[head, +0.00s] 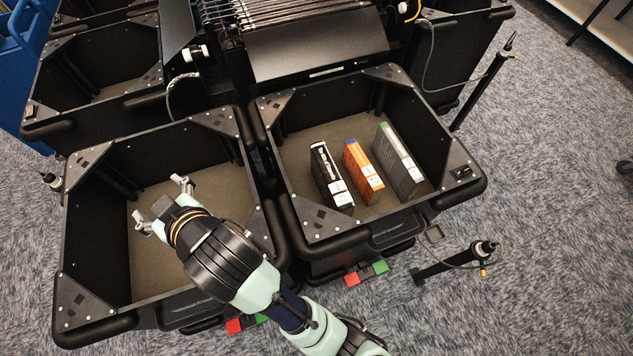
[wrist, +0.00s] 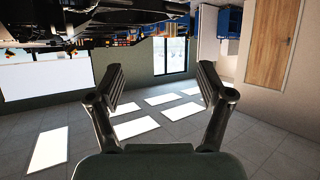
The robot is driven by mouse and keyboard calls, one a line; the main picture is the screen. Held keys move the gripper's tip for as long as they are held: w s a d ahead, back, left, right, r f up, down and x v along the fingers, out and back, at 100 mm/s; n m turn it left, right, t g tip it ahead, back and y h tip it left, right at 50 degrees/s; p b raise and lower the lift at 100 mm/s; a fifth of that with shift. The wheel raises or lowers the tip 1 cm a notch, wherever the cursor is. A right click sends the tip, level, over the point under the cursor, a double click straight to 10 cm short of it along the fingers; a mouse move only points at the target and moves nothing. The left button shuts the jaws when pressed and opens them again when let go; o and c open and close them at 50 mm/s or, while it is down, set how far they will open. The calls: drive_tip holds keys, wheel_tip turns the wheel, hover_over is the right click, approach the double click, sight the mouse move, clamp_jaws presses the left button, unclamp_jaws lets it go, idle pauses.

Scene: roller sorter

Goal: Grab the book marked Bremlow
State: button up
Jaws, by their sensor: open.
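Three books stand on edge in the right-hand black bin (head: 467,187) in the head view. One is black with white lettering (head: 328,175), the middle one is orange (head: 362,172), and the right one is grey with a green top end (head: 400,160). Their spine text is too small to read, so I cannot tell which is marked Bremlow. My gripper (head: 163,207) is over the left-hand bin (head: 70,225), apart from the books, open and empty. In the wrist view my gripper's two fingers (wrist: 160,92) are spread with nothing between them.
The left-hand bin's visible floor is bare. The roller sorter (head: 310,45) stands behind the bins, with more black bins (head: 95,65) at back left. A post with a cable (head: 455,262) stands at right. The wrist view shows a room with a door (wrist: 271,42) and windows.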

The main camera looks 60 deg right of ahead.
drive_tip(key=w+d+f+m+g+h, duration=0.1)
drive_tip(key=w+d+f+g, duration=0.15)
drive_tip(key=d, duration=0.65)
drive_tip(key=m+g+y, duration=0.3)
drive_tip(key=m+g, duration=0.3)
drive_tip(key=g, duration=0.4)
hover_over(331, 172)
drive_tip(key=f, duration=1.8)
drive_tip(key=shift+s+d+p, duration=0.25)
drive_tip(key=shift+p, duration=0.1)
drive_tip(key=shift+s+f+g, duration=0.2)
drive_tip(key=shift+s+g, duration=0.05)
drive_tip(key=shift+s, duration=0.1)
drive_tip(key=shift+w+a+f+b, duration=0.15)
drive_tip(key=shift+f+b, duration=0.35)
drive_tip(key=shift+f, duration=0.8)
drive_tip(key=shift+w+a+f+b, duration=0.15)
drive_tip(key=shift+f+b, duration=0.3)
drive_tip(key=shift+f, duration=0.9)
drive_tip(key=shift+w+a+f+b, duration=0.15)
drive_tip(key=shift+f+b, duration=0.35)
drive_tip(key=shift+f, duration=0.8)
drive_tip(key=shift+d, duration=0.1)
clamp_jaws()
drive_tip(key=shift+r, duration=0.15)
